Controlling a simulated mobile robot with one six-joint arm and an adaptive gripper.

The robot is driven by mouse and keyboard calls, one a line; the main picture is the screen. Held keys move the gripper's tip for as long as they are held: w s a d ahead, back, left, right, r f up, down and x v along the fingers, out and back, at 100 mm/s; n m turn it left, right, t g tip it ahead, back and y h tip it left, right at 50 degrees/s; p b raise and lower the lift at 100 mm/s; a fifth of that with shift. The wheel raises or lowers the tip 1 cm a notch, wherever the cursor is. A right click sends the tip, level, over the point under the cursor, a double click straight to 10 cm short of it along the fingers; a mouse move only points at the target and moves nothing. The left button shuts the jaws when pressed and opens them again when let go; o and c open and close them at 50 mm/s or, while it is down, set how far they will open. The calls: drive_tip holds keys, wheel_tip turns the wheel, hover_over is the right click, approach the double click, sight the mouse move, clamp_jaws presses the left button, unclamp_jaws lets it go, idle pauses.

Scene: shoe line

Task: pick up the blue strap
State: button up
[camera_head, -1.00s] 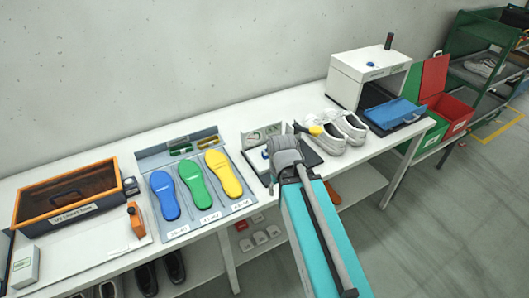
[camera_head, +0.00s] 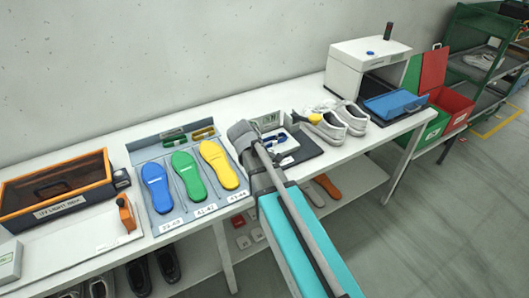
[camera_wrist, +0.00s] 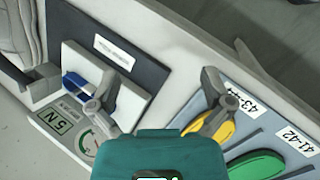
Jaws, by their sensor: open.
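In the wrist view the blue strap (camera_wrist: 75,86) shows at the left, on the white fixture (camera_wrist: 128,98), partly hidden by my left finger. My gripper (camera_wrist: 158,76) is open and empty, its fingers spread wide. The left finger appears over the fixture beside the strap, the right finger over the yellow insole's end. I cannot tell its height. In the head view my arm hides the fingers.
The insole tray (camera_head: 205,213) holds blue, green and yellow insoles. A gauge plate (camera_wrist: 60,122) stands close to the strap. A UV light box (camera_head: 62,190) stands at the left.

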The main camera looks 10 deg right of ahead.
drive_tip(key=w+a+n+h+b, duration=0.1)
drive_tip(key=w+n, duration=0.1)
drive_tip(key=w+a+f+n+t+h+b, duration=0.1)
drive_tip(key=w+a+n+b, duration=0.1)
drive_tip(key=w, duration=0.1)
drive_tip(key=w+a+f+n+h+b, duration=0.1)
drive_tip(key=w, duration=0.1)
drive_tip(key=shift+w+a+f+n, duration=0.2)
drive_tip(key=shift+w+n, duration=0.15)
drive_tip(key=shift+n, duration=0.05)
drive_tip(key=w+a+n+h+b, duration=0.1)
drive_tip(key=w+a+n, duration=0.1)
drive_tip(key=w+a+n+t+h+b, duration=0.1)
drive_tip(key=w+a+n+b, duration=0.1)
drive_tip(key=w+a+n+t+h+b, duration=0.1)
drive_tip(key=w+a+n+h+b, duration=0.1)
drive_tip(key=a, duration=0.1)
drive_tip(key=shift+r, duration=0.35)
drive_tip(key=shift+w+a+r+n+t, duration=0.1)
drive_tip(key=shift+a+r+n+t, duration=0.2)
drive_tip(key=shift+n+t, duration=0.1)
drive_tip(key=shift+f, duration=0.1)
drive_tip(key=b+x, duration=0.3)
drive_tip(key=x, duration=0.4)
drive_tip(key=shift+w+d+f, duration=0.1)
drive_tip(key=shift+d, duration=0.15)
drive_tip(key=shift+w+d+f, duration=0.1)
drive_tip(key=shift+w+d, duration=0.05)
drive_tip(key=shift+d, duration=0.4)
